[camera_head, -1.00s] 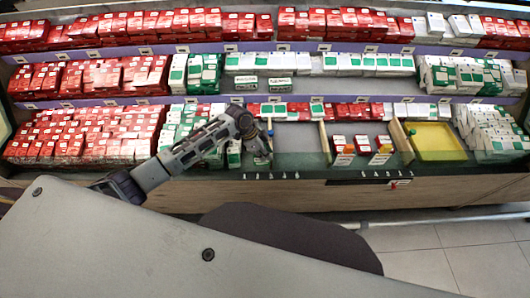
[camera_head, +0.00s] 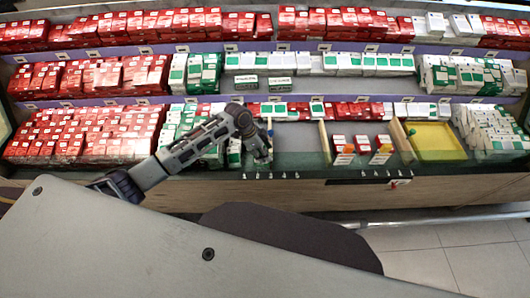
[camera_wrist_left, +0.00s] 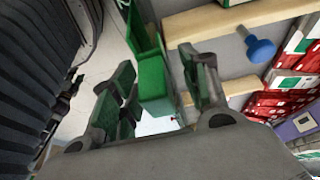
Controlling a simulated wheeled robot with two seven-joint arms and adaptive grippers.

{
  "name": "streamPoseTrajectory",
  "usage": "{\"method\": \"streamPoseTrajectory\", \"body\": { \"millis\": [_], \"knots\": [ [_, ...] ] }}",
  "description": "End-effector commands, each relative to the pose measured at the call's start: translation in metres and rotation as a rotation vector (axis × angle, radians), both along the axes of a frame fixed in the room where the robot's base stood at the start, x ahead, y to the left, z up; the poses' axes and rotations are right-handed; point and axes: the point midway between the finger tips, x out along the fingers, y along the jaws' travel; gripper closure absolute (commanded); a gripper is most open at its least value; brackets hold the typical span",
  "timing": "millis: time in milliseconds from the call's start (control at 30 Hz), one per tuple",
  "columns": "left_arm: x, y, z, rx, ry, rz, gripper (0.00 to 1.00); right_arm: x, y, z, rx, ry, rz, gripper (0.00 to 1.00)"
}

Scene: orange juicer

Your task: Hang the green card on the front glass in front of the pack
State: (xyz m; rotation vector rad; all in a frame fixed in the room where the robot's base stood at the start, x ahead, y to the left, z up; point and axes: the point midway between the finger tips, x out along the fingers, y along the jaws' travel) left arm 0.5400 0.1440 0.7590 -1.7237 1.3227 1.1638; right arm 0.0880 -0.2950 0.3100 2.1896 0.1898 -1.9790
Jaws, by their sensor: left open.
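My left gripper (camera_head: 264,160) is at the front glass (camera_head: 300,160) of the lowest shelf, left of middle. In the left wrist view its fingers (camera_wrist_left: 157,88) are open, one on each side of a bright green piece (camera_wrist_left: 152,78). This looks like the green card, at the green edge of the front glass; I cannot tell whether it hangs there or touches a finger. In the head view the gripper hides it. White and green packs (camera_head: 234,158) stand just left of the gripper. Which pack the task means is unclear. My right gripper is not in view.
Small red packs with orange and white cards (camera_head: 380,157) stand further right, beside a yellow tray (camera_head: 436,142). The compartment between is bare.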

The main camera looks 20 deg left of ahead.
Motion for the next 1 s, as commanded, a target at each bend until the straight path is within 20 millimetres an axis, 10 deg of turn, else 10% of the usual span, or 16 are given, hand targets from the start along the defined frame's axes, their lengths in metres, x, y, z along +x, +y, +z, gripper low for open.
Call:
{"method": "streamPoseTrajectory", "body": {
  "millis": [1000],
  "knots": [
    [-0.010, 0.042, 0.103, 0.001, -0.001, 0.000, 0.54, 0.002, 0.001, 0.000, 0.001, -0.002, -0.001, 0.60]
  ]
}}
